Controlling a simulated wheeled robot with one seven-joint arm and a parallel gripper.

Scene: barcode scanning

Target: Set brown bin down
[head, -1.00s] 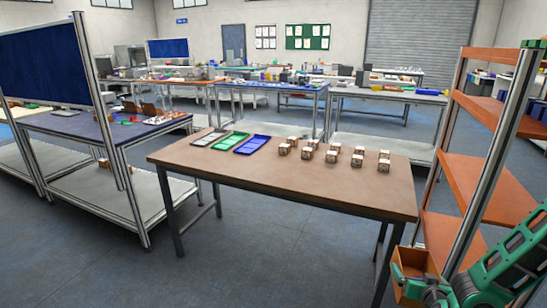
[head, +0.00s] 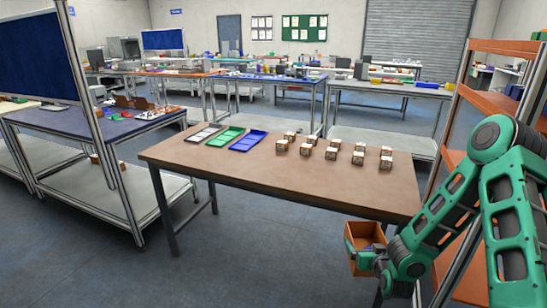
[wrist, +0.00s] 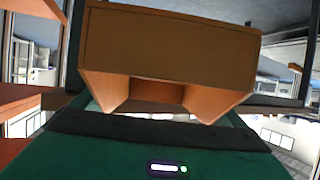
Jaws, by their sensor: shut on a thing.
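The brown bin (head: 362,232) is held by my gripper (head: 368,258) in the head view, in front of the table's near right edge. My gripper is shut on the bin; the bin is off any surface. In the wrist view the bin (wrist: 170,45) fills the upper middle, its broad wall facing the camera. The fingertips are mostly hidden by the bin. The brown table (head: 250,172) stands just behind and left of the bin.
Several small boxes (head: 332,153) stand on the table's right half. Grey, green (head: 224,137) and blue (head: 248,140) trays lie at its back left. The table's front left is clear. An orange shelf rack (head: 483,100) stands at the right, close to my arm.

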